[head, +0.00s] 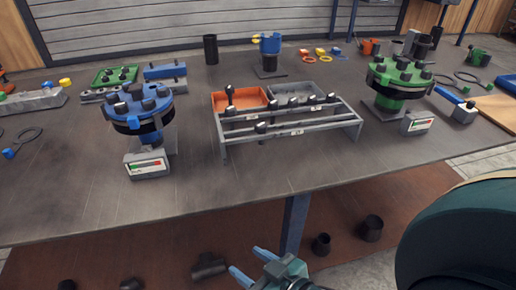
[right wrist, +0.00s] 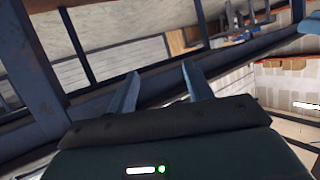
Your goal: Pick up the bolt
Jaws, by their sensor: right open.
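Several dark-headed bolts (head: 261,127) hang or stand in a grey metal rack (head: 340,124) in the middle of the table, in the head view. One bolt (head: 230,92) at the left of the rack stands higher than the others. I cannot tell which bolt is meant. My right gripper (head: 252,264) is low at the bottom of the head view, in front of the table edge and well away from the rack. Its two blue fingers are apart with nothing between them; they also show in the right wrist view (right wrist: 160,90). My left gripper is not in view.
An orange bin (head: 251,97) and a grey bin (head: 290,92) sit behind the rack. A blue flanged pipe (head: 138,110) stands left, a green one (head: 395,85) right. The front of the table (head: 240,190) is clear. Dark pipe fittings (head: 208,266) lie below.

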